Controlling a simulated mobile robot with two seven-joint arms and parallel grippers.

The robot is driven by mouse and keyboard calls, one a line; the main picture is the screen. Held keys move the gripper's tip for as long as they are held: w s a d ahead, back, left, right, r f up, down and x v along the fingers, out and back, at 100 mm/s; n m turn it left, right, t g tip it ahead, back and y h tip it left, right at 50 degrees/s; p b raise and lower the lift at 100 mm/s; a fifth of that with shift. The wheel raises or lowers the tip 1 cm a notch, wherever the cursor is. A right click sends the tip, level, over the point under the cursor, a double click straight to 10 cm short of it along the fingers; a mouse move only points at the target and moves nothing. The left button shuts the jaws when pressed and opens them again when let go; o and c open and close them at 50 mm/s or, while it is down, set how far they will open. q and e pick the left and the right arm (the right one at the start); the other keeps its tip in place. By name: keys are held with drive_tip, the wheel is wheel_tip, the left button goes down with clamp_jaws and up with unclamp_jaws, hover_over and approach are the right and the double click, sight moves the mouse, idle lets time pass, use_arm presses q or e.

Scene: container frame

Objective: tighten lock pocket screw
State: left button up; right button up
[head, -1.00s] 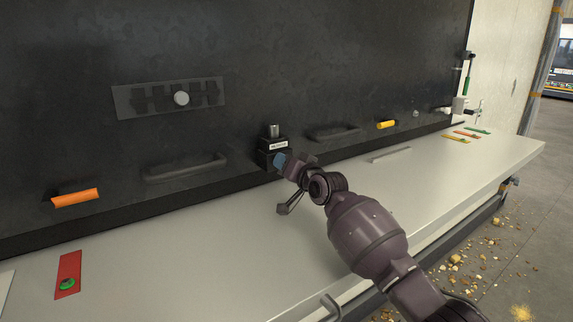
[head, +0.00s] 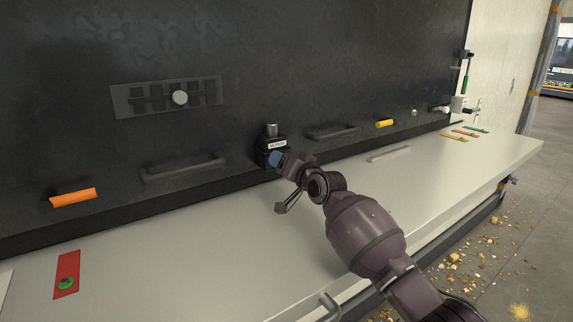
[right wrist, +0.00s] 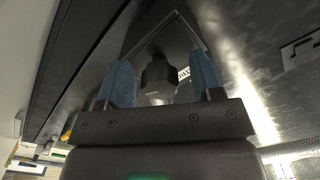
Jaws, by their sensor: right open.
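The lock pocket is a small black box (head: 265,151) with a white label, low on the dark wall panel. A silver cylinder (head: 271,130) stands upright on its top. My right gripper (head: 277,160) is at the front of the box, with a blue fingertip close to it. In the right wrist view, its two blue fingers (right wrist: 162,80) are apart, with a dark, bolt-like part (right wrist: 158,72) between them, which may be the screw. I cannot tell whether the fingers touch it. My left gripper is not in view.
A pale ledge (head: 200,245) runs below the panel, mostly clear. Dark handles (head: 184,167) flank the box, with an orange handle (head: 73,197) further left and a yellow one (head: 385,123) to the right. A red plate (head: 67,268) lies front left.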

drive_tip(key=b+v, duration=0.1)
drive_tip(key=v, duration=0.9)
drive_tip(key=shift+s+d, duration=0.2)
drive_tip(key=shift+s, duration=0.15)
